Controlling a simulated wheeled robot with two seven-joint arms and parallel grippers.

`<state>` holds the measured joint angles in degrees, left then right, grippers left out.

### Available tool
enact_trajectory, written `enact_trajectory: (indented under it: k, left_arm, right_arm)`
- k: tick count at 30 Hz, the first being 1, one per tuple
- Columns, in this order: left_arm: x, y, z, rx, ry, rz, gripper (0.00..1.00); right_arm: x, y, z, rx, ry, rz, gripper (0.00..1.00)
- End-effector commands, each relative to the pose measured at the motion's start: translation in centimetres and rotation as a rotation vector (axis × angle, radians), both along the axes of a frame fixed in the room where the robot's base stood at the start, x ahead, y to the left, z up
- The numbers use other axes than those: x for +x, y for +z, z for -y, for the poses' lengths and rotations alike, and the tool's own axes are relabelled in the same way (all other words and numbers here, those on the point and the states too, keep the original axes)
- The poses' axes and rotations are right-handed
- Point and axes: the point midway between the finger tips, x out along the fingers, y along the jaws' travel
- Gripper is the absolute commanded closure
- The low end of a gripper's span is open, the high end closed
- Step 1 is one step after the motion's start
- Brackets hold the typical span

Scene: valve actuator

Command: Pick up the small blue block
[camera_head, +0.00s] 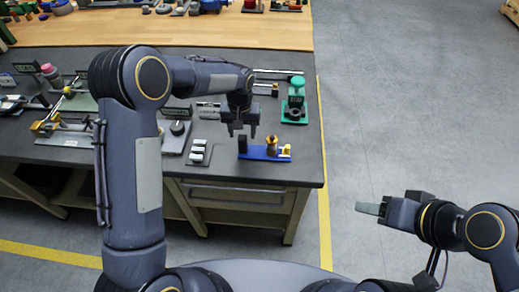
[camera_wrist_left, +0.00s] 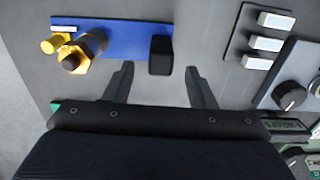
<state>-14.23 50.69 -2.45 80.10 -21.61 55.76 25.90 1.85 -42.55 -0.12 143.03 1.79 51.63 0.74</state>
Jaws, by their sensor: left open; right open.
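A small block (camera_head: 242,144), so dark that it looks nearly black, stands upright at the left end of a blue base plate (camera_head: 262,155). In the left wrist view the same block (camera_wrist_left: 160,55) stands on the blue plate (camera_wrist_left: 125,42), lined up with the gap between my left fingers. My left gripper (camera_head: 243,133) is open and empty, pointing down just above the block. Its fingertips (camera_wrist_left: 159,75) show on either side of the block, apart from it. My right gripper (camera_head: 370,208) is open, held out over the floor right of the table.
A brass fitting (camera_head: 272,145) and a smaller yellow part (camera_head: 286,151) stand on the plate, right of the block. A panel with white switches (camera_head: 198,152) and a knob box (camera_head: 178,128) lie to the left. A green device (camera_head: 296,100) stands behind.

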Motion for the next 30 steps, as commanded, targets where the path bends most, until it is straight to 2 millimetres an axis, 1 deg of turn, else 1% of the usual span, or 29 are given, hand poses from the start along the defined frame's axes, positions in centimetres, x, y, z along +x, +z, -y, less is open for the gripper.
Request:
enact_trajectory:
  k: [1,5,8,12,15,18,25,30]
  left_arm:
    - [-0.1,-0.6,0.0,0.0,0.0,-0.002,0.49]
    - [-0.1,-1.4,0.0,-0.001,0.0,-0.001,0.49]
    - [-0.3,-2.4,0.0,0.0,-0.001,-0.004,0.49]
    - [-0.7,-4.6,-0.1,-0.001,0.0,-0.004,0.49]
    - [-0.6,-5.9,-0.1,-0.001,0.0,-0.002,0.49]
    - [-0.6,-6.4,-0.1,-0.001,-0.001,-0.001,0.49]
    - [-0.5,-6.5,-0.1,-0.001,-0.001,0.001,0.49]
    - [-0.5,-6.5,-0.1,-0.001,0.0,0.001,0.71]
  right_arm:
    - [0.0,0.0,0.0,0.0,0.0,0.0,0.46]
    - [0.0,0.0,0.0,0.0,0.0,0.0,0.46]
    - [0.0,0.0,0.0,0.0,0.0,0.0,0.46]
    - [0.0,0.0,0.0,0.0,0.0,0.0,0.46]
    - [0.0,0.0,0.0,0.0,0.0,0.0,0.46]
    - [0.0,0.0,0.0,0.0,0.0,0.0,0.46]
    - [0.0,0.0,0.0,0.0,0.0,0.0,0.46]
    - [0.0,0.0,0.0,0.0,0.0,0.0,0.46]
